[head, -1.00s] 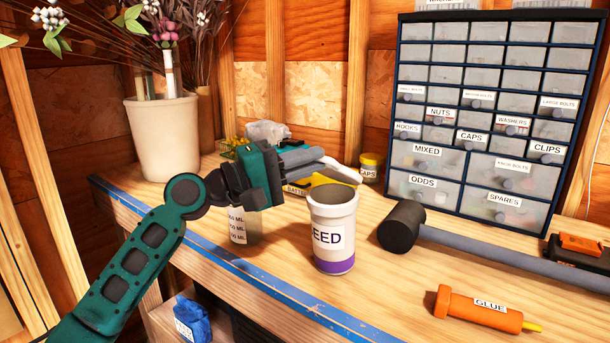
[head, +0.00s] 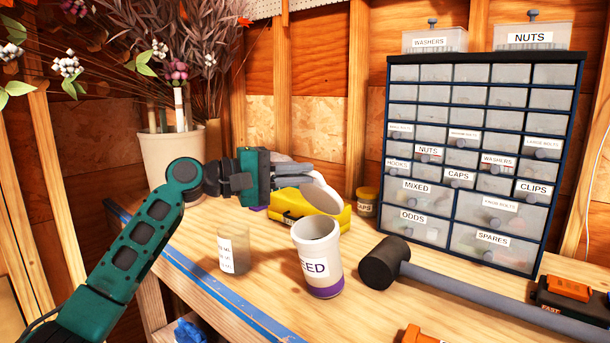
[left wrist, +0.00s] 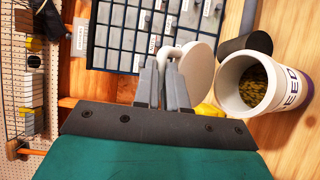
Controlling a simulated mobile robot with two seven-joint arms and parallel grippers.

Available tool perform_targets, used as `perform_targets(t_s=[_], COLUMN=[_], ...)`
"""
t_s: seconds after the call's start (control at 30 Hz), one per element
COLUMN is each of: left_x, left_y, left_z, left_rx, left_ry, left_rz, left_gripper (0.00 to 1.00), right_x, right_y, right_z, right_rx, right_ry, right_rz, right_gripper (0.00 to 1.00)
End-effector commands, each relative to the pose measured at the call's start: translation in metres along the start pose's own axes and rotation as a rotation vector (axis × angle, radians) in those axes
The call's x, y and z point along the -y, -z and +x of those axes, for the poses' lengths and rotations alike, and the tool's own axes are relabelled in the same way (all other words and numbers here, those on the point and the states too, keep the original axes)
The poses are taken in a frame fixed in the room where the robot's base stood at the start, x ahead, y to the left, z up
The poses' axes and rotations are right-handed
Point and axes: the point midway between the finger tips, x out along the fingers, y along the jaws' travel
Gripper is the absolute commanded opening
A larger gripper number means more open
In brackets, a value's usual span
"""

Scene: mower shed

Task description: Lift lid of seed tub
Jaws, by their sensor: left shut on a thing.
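The seed tub (head: 318,262) is a white cylinder with a purple band at its base and a label partly reading SEED. It stands open on the workbench. The left wrist view shows the tub (left wrist: 229,90) with brownish-yellow seed inside. My left gripper (head: 306,180) is shut on the lid (head: 322,196), a pale round disc, held tilted above and just behind the tub, apart from its rim. In the left wrist view my left gripper's fingers (left wrist: 168,68) pinch the lid's handle, and the lid (left wrist: 199,70) hangs beyond them. My right gripper is not in view.
A clear measuring cup (head: 234,252) stands left of the tub. A mallet (head: 383,262) lies to the right. A yellow case (head: 312,219) and small jar (head: 367,200) sit behind. A drawer cabinet (head: 470,150) and a plant pot (head: 172,155) stand at the back.

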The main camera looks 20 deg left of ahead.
Motion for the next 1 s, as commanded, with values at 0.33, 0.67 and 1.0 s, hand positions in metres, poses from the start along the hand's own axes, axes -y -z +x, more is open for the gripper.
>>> perform_targets(t_s=[0.33, 0.67, 1.0], left_x=[-0.0023, -0.0015, -0.0019], left_y=[0.0085, 0.0093, 0.0092], left_z=[-0.0011, -0.0011, -0.0011], left_rx=[0.0, 0.0, 0.0], left_ry=[0.052, 0.059, 0.057], left_rz=[-0.024, -0.027, -0.026], left_gripper=[0.0, 0.0, 0.21], right_x=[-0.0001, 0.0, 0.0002], right_y=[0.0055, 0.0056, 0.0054], right_z=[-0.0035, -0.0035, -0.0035], right_rx=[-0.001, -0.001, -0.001], right_ry=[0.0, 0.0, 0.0], right_rz=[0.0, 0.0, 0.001], right_gripper=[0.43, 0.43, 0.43])
